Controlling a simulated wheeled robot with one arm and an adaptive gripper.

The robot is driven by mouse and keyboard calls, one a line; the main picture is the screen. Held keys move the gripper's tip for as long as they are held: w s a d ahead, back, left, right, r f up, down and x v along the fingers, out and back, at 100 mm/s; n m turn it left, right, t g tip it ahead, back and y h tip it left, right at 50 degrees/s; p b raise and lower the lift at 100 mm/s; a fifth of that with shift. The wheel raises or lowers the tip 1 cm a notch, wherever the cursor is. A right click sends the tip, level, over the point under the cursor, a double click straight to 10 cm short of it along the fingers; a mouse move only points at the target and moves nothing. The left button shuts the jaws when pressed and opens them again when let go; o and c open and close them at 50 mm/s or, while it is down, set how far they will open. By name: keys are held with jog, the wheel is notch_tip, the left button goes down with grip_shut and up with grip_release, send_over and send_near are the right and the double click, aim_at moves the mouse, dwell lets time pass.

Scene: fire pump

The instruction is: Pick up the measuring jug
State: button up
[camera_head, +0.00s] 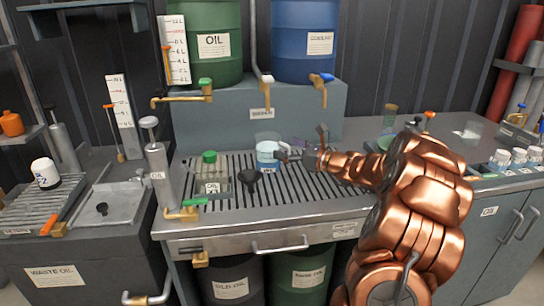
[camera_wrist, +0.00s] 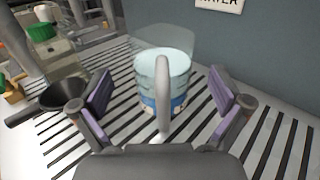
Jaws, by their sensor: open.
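The measuring jug (camera_head: 267,155) stands upright on the slatted drain grate below the blue drum. It is clear, holds pale blue liquid and has a blue band low on its side. In the wrist view the jug (camera_wrist: 178,72) is centred, with its light grey handle (camera_wrist: 163,100) facing me. My gripper (camera_head: 290,153) is just right of the jug in the head view. In the wrist view my gripper (camera_wrist: 160,92) is open, with one purple-padded finger on each side of the handle. I see no finger touching the jug. My fingers partly hide the jug's right edge in the head view.
A black funnel (camera_head: 250,178) and a green-capped clear container (camera_head: 210,172) stand left of the jug on the grate. Brass taps from the green oil drum (camera_head: 207,40) and blue drum (camera_head: 303,40) hang above and behind.

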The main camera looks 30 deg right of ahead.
aim_at(279, 144)
jog(key=shift+x, duration=2.35)
jog(key=shift+w+d+r, duration=0.1)
jog(key=shift+d, duration=0.05)
jog(key=c, duration=1.5)
jog(key=shift+r, duration=0.1)
